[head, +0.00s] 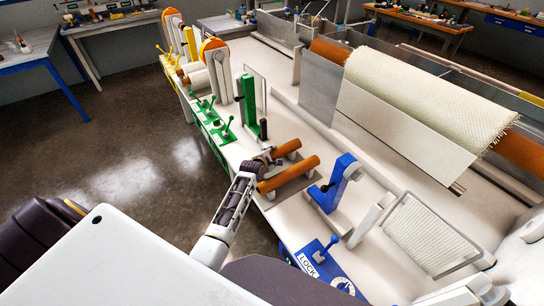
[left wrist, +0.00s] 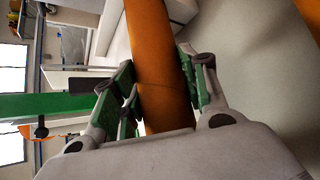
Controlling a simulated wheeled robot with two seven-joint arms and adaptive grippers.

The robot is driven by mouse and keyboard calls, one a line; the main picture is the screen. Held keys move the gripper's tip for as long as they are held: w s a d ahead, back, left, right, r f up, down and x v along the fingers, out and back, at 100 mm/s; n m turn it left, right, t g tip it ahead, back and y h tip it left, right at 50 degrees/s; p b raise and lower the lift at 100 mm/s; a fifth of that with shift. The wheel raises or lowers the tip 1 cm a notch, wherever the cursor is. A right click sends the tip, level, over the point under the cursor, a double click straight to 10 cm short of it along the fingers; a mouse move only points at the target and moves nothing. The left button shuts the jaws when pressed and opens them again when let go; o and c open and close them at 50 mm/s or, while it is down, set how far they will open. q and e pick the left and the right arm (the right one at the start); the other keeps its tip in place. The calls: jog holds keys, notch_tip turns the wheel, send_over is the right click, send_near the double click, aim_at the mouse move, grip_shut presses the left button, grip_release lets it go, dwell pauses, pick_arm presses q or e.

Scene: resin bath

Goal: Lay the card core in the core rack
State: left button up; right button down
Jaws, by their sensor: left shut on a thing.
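Two orange-brown card cores lie side by side near the table's front edge in the head view. My left gripper (head: 265,162) is shut on the farther card core (head: 286,150), near its left end. The left wrist view shows this core (left wrist: 155,65) between the two green-padded fingers (left wrist: 160,90). The nearer core (head: 290,174) lies alongside, over a grey plate with pale supports, which looks like the core rack (head: 297,188). I cannot tell whether the held core touches its supports. My right gripper is not in view.
A green upright stand (head: 248,103) is behind the gripper, with green levers (head: 222,128) to its left. A blue clamp stand (head: 335,182) is to the right of the cores. A large roll of pale woven cloth (head: 430,95) lies beyond. The white table (head: 285,122) has some bare surface.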

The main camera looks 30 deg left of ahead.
pick_arm(q)
jog(key=o, duration=1.2)
jog(key=shift+v, duration=6)
